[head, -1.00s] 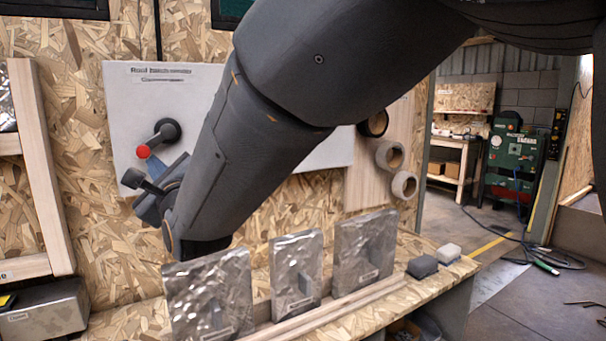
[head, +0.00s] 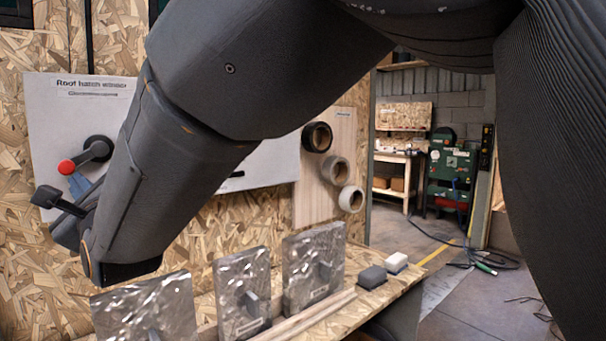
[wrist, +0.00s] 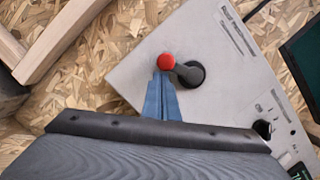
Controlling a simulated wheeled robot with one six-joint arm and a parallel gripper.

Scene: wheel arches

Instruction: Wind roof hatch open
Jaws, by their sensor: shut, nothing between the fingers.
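A white panel labelled as a roof hatch winder (head: 50,125) is mounted on the chipboard wall. On it is a black crank with a dark round hub (head: 98,148) and a red knob (head: 67,167), pointing left and slightly down. My gripper (head: 78,184) is just below the knob, partly hidden by my own arm. In the wrist view, the blue fingers (wrist: 161,82) are closed together with their tips right at the red knob (wrist: 166,62). The hub (wrist: 190,74) is to the right of the knob. I cannot tell whether the tips touch the knob.
Below the panel, a chipboard bench holds upright foil-faced boards (head: 314,268), wooden strips (head: 310,316) and two small blocks (head: 372,277). Tape rolls (head: 335,170) hang on a board to the right. Open floor lies further right.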

